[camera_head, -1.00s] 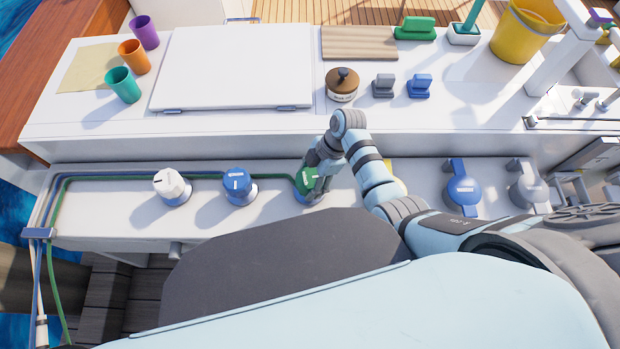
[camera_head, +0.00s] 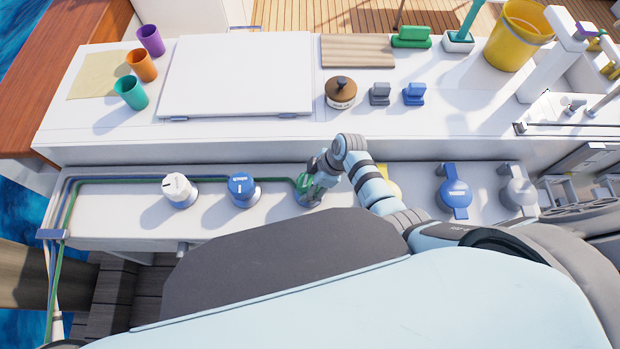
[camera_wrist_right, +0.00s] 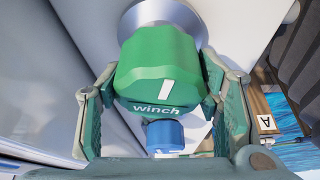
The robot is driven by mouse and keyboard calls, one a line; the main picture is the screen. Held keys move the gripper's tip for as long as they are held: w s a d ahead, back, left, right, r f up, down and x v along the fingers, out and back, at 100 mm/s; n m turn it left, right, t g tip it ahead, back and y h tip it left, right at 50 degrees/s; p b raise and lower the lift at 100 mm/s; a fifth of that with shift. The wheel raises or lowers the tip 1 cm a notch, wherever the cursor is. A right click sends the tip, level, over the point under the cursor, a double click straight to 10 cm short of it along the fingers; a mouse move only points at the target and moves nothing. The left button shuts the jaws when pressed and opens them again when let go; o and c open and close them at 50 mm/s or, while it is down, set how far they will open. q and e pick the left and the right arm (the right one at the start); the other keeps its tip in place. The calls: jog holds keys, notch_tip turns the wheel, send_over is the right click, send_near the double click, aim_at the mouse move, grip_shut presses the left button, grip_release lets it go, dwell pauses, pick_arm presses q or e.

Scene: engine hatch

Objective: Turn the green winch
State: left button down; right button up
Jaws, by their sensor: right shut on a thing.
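The green winch (camera_head: 302,181) is a faceted knob on the lower white ledge, with a green line leading to it. In the right wrist view the green winch (camera_wrist_right: 158,62) shows a white mark and the word "winch". My right gripper (camera_head: 311,188) reaches down onto it and partly hides it in the head view. In the wrist view its two fingers (camera_wrist_right: 158,105) stand on either side of the knob, shut on it. My left gripper is not in view.
A blue winch (camera_head: 241,188) and a white winch (camera_head: 177,189) stand left of the green one. A yellow part (camera_head: 391,182), a blue valve-like handle (camera_head: 455,189) and a grey one (camera_head: 516,190) are to the right. A brown-lidded pot (camera_head: 341,93) stands on the counter above.

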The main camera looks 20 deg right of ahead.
jog(key=shift+m+t+h+p, duration=0.3)
jog(key=shift+m+t+p, duration=0.2)
jog(key=shift+m+p, duration=0.85)
jog(key=shift+m, duration=0.45)
jog(key=o, duration=1.2)
jog(key=shift+c, duration=0.2)
jog(key=v, duration=1.2)
jog(key=shift+s, duration=0.1)
jog(key=shift+f, duration=0.1)
